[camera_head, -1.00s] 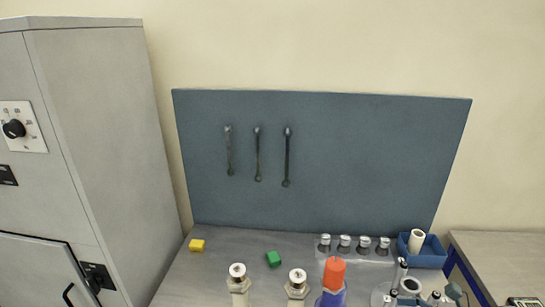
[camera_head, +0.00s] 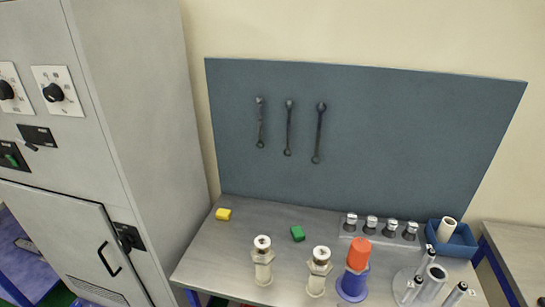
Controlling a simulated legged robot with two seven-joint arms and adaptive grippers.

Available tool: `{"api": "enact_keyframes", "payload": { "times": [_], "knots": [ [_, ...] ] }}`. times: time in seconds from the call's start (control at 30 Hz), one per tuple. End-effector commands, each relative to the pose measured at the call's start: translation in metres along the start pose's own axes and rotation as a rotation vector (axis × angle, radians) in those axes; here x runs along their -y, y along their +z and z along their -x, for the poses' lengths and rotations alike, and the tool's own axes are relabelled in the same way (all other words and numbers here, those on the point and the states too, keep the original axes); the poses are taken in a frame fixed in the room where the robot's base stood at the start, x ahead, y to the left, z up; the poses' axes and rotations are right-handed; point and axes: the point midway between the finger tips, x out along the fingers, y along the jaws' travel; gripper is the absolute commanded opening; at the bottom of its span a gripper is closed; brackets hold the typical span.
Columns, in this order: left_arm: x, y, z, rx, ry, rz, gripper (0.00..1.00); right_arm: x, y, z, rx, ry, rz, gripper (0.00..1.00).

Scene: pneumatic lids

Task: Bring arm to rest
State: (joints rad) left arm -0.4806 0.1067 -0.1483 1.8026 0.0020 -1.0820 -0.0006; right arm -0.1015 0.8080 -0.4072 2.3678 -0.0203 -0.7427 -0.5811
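Neither of my grippers nor my arms shows in the head view. On the workbench (camera_head: 215,262) stand two cream pneumatic cylinders, a left one (camera_head: 263,270) and a right one (camera_head: 317,282), both upright with metal tops. To their right stands a blue cylinder (camera_head: 352,283) with an orange cap (camera_head: 360,252) on it. Several small metal lids (camera_head: 371,224) sit in a row on a pale plate at the back right.
A blue bin (camera_head: 459,246) holding a white roll (camera_head: 446,230) stands at the bench's right end. A round fixture (camera_head: 408,285) is in front. A grey cabinet (camera_head: 130,120) is left; wrenches (camera_head: 319,132) hang on the board (camera_head: 420,130).

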Motion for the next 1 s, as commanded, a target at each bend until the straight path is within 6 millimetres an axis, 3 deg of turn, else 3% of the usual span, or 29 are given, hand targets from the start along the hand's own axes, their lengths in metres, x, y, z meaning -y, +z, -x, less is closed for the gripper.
{"api": "enact_keyframes", "payload": {
  "times": [0.03, 0.1, 0.3, 0.5, 0.73, 1.0],
  "knots": [
    [0.001, -0.012, 0.025, -0.017, -0.002, 0.002, 0.71, 0.027, 0.003, 0.006, 0.079, -0.06, -0.188, 0.89],
    [0.002, -0.023, 0.054, -0.028, -0.004, 0.004, 0.71, 0.06, 0.01, 0.017, 0.195, -0.136, -0.401, 0.89],
    [0.005, -0.038, 0.115, -0.051, -0.009, 0.008, 0.71, 0.132, 0.019, 0.056, 0.46, -0.29, -0.816, 0.89],
    [0.006, -0.043, 0.159, -0.067, -0.012, 0.01, 0.71, 0.184, 0.016, 0.097, 0.676, -0.4, -1.092, 0.89],
    [0.007, -0.043, 0.198, -0.082, -0.014, 0.011, 0.71, 0.227, 0.005, 0.141, 0.889, -0.495, -1.318, 0.89],
    [0.005, -0.04, 0.131, -0.051, -0.01, 0.009, 0.71, 0.281, 0.021, 0.107, 0.908, -0.517, -1.309, 0.89]
  ]
}}
